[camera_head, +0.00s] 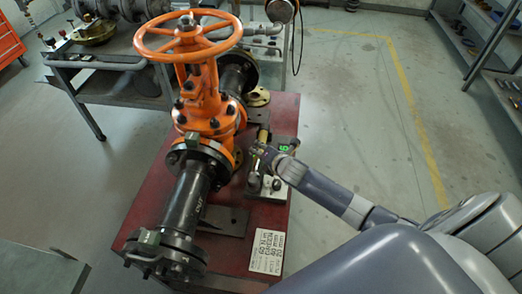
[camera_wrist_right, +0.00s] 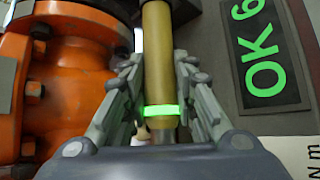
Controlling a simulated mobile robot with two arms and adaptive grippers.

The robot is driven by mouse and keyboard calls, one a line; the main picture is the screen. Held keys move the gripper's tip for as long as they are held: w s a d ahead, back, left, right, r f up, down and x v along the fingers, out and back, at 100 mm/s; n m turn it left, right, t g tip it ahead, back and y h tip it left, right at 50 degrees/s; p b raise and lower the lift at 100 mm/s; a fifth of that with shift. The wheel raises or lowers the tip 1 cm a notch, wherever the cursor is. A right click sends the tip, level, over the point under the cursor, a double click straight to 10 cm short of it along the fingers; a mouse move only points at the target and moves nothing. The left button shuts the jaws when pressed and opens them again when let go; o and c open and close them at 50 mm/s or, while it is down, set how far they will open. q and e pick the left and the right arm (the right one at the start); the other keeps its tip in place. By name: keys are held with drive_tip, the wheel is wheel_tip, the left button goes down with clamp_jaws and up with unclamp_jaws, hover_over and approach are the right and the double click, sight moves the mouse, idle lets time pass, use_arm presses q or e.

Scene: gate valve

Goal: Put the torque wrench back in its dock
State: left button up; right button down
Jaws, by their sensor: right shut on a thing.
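My right gripper (camera_head: 262,151) reaches in from the right and is shut on the torque wrench. The wrench's brass-coloured handle (camera_wrist_right: 158,60) with a glowing green ring runs between the fingers in the right wrist view; its tip shows above the gripper in the head view (camera_head: 263,134). The wrench's lower end is hidden. A grey unit, apparently the dock (camera_head: 284,141), stands beside the valve under the gripper. Its dark display (camera_wrist_right: 262,50) reads a green "OK 6", cut off at the edge. I cannot tell whether the wrench touches the dock. My left gripper is not in view.
The orange gate valve (camera_head: 203,90) with its handwheel and black pipe stands close left of the gripper on a red base plate (camera_head: 231,262). A white label plate (camera_head: 268,250) lies in front. Shelves (camera_head: 465,45) stand at the far right; the floor between is clear.

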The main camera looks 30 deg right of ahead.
drive_tip(key=c, duration=1.2)
unclamp_jaws()
drive_tip(key=shift+w+r, duration=0.1)
drive_tip(key=shift+r, duration=0.15)
drive_tip(key=shift+c, duration=0.2)
drive_tip(key=shift+f, duration=0.1)
drive_tip(key=shift+s+f, duration=0.2)
drive_tip(key=shift+s, duration=0.05)
drive_tip(key=v, duration=1.2)
drive_tip(key=shift+w+r, duration=0.15)
drive_tip(key=shift+r, duration=0.1)
drive_tip(key=shift+f, duration=0.1)
